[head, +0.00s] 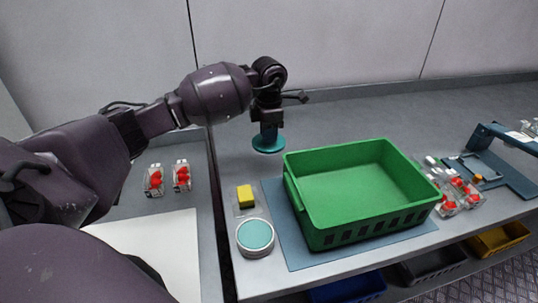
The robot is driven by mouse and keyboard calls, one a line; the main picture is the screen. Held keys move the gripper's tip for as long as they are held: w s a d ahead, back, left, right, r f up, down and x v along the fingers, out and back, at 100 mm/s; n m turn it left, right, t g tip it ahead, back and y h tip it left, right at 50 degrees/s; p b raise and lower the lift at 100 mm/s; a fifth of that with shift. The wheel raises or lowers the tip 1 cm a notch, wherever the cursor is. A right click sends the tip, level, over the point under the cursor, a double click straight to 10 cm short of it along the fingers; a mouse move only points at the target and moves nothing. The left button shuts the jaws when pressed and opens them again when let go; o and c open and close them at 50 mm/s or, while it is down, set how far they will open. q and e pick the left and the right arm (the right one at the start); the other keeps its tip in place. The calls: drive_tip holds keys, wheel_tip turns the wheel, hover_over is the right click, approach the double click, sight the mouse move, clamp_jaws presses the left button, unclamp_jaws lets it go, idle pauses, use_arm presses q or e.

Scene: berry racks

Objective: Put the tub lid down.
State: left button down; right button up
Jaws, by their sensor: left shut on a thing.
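My left gripper (267,117) points down at the back of the table and is shut on the teal tub lid (268,144). The lid is a flat disc with an upright grip, and it hangs level below the fingers. I cannot tell whether its underside touches the table. A round, pale-walled tub (255,251) with a teal top face stands near the table's front left edge, well apart from the lid. My right gripper is not in view.
A green crate (388,212), seemingly empty, stands on a blue-grey mat (305,262). Clear punnets with red berries (460,192) are at right, others (181,175) on the left surface. A blue rack (505,165) stands far right.

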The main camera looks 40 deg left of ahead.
sight(269, 165)
use_arm(q)
wheel_tip(269, 165, down, 4)
drive_tip(key=shift+r, duration=0.2)
wheel_tip(269, 165, down, 4)
drive_tip(key=shift+f, duration=0.1)
drive_tip(key=shift+f+b, duration=0.1)
drive_tip(key=shift+b, duration=0.25)
drive_tip(key=c, duration=1)
unclamp_jaws()
drive_tip(key=shift+c, duration=0.2)
